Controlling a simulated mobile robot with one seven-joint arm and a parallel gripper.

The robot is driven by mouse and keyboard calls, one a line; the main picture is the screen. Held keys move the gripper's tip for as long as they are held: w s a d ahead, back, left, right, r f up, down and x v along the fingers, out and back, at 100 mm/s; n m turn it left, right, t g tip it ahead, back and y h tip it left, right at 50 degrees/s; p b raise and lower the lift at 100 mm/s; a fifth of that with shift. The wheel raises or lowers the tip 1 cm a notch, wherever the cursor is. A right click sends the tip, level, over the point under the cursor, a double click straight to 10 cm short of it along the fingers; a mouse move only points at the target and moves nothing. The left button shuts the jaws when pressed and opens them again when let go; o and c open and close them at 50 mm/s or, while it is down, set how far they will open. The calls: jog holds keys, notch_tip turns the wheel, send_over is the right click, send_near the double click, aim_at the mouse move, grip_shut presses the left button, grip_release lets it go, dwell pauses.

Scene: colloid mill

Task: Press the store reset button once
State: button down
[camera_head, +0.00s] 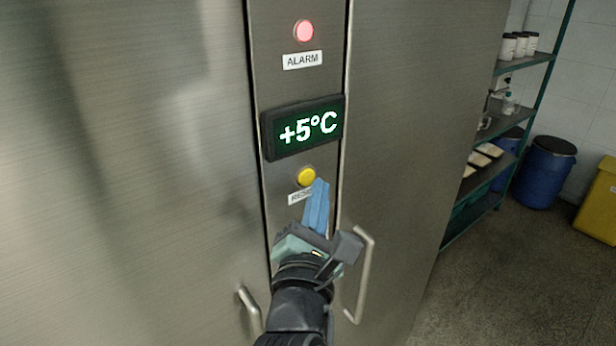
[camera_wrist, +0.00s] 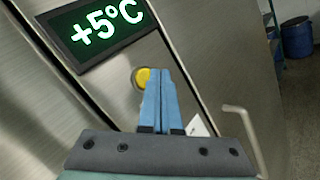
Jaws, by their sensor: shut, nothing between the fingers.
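The yellow reset button (camera_head: 306,177) sits on the steel strip between two cabinet doors, below the display. Its label (camera_head: 298,197) is partly covered by my gripper. My gripper (camera_head: 320,182) is shut and empty, its blue fingers pointing up at the button's lower right edge. In the wrist view the yellow button (camera_wrist: 141,77) shows just left of and partly behind the fingertips (camera_wrist: 160,72). I cannot tell whether the fingertips touch the button.
A display (camera_head: 303,127) reads +5°C above the button. A red alarm light (camera_head: 304,31) with an ALARM label (camera_head: 302,60) is higher up. Door handles (camera_head: 360,277) stick out near my gripper. A shelf (camera_head: 500,130), blue drums (camera_head: 546,172) and a yellow bin (camera_head: 600,203) stand at right.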

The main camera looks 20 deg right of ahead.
jog(key=shift+w, duration=0.15)
jog(key=shift+w+a, duration=0.15)
jog(key=shift+w, duration=0.1)
jog(key=shift+w+a, duration=0.15)
jog(key=shift+w, duration=0.25)
dwell(0.6)
jog(key=shift+s, duration=0.1)
jog(key=shift+s+d+p, duration=0.25)
jog(key=shift+s+p, duration=0.45)
jog(key=shift+s, duration=0.1)
jog(key=shift+s+d+p, duration=0.3)
jog(key=shift+s+p, duration=0.25)
jog(key=shift+s, duration=0.2)
jog(key=shift+s+d+p, duration=0.3)
jog(key=shift+s+p, duration=0.25)
jog(key=shift+s, duration=0.2)
jog(key=shift+s+d+p, duration=0.3)
jog(key=shift+s+p, duration=0.25)
jog(key=shift+s, duration=0.2)
